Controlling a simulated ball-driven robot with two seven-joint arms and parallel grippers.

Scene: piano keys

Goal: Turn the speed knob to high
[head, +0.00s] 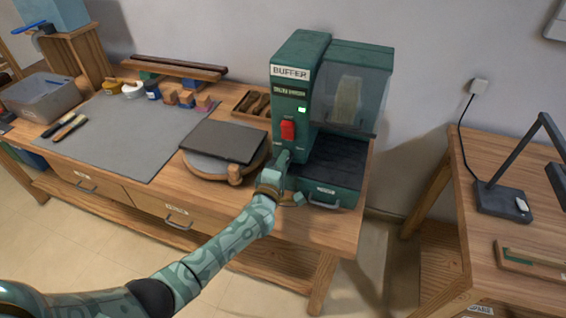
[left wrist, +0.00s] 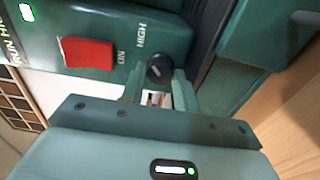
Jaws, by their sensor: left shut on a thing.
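The green buffer machine (head: 300,85) stands at the right end of the wooden workbench. Its red switch (head: 288,130) is on the front face, and it also shows in the left wrist view (left wrist: 87,53), beside the label ON. A lit green lamp (head: 301,110) is above the switch. The dark round speed knob (left wrist: 159,70) sits below the label HIGH (left wrist: 141,35) in the left wrist view, with a pale mark on it. My left gripper (left wrist: 160,84) is shut on the knob, a finger at either side. In the head view my left gripper (head: 280,170) hides the knob. My right gripper is not in view.
A clear guard (head: 352,85) covers the buffer's wheel. A round board with a dark slab (head: 223,141) lies left of the machine. A grey mat (head: 135,130) and a grey bin (head: 42,96) are farther left. A side table with a lamp (head: 502,200) stands right.

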